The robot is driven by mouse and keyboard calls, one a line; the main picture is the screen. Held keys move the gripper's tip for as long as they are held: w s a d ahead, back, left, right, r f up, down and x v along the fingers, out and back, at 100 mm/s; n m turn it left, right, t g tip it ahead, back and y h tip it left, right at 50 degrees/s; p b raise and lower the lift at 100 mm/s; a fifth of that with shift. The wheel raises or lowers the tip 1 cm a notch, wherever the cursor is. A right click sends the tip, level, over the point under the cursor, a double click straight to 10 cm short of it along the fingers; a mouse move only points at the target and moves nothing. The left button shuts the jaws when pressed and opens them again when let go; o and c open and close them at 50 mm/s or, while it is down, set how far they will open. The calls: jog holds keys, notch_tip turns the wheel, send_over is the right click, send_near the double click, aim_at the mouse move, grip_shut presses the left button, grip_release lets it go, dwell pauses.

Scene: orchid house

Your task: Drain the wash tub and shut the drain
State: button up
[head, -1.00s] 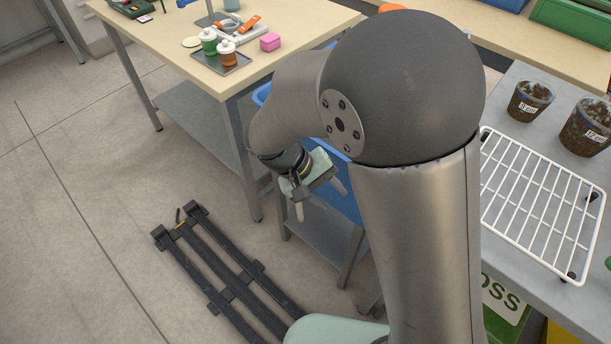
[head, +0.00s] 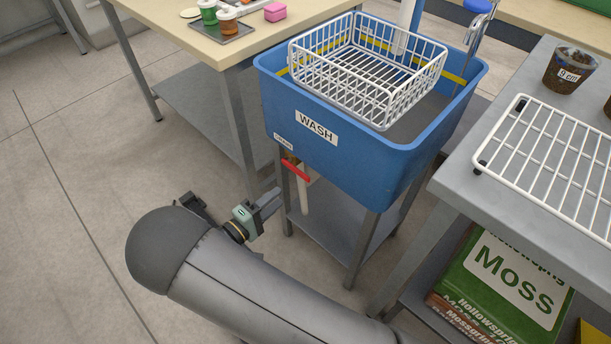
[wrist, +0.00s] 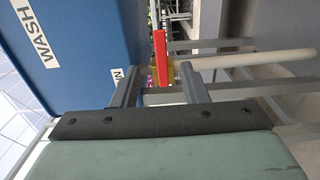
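The blue wash tub (head: 345,155), labelled WASH, stands on a grey frame. A white wire basket (head: 370,75) sits at its top. A grey surface (head: 420,118) shows inside; I cannot tell whether it is water. Below the tub's left front corner is the drain valve with a red lever (head: 296,170) and a pale pipe (head: 303,198) running down. In the wrist view the red lever (wrist: 160,57) lies crosswise to the pipe (wrist: 265,62). My gripper (head: 274,203) is open and empty, its fingers (wrist: 162,84) apart, short of the lever and facing it.
A beige worktable (head: 215,45) stands at the left, with bottles on a tray. A grey bench (head: 500,125) with a white rack (head: 555,155) stands at the right. Moss bags (head: 505,285) sit beneath it. The tub stand's legs and lower shelf (head: 330,235) are close to my gripper.

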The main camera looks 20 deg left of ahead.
aim_at(302, 177)
jog(key=b+x, duration=0.1)
jog(key=x, duration=1.1)
jog(key=shift+c, duration=0.3)
grip_shut()
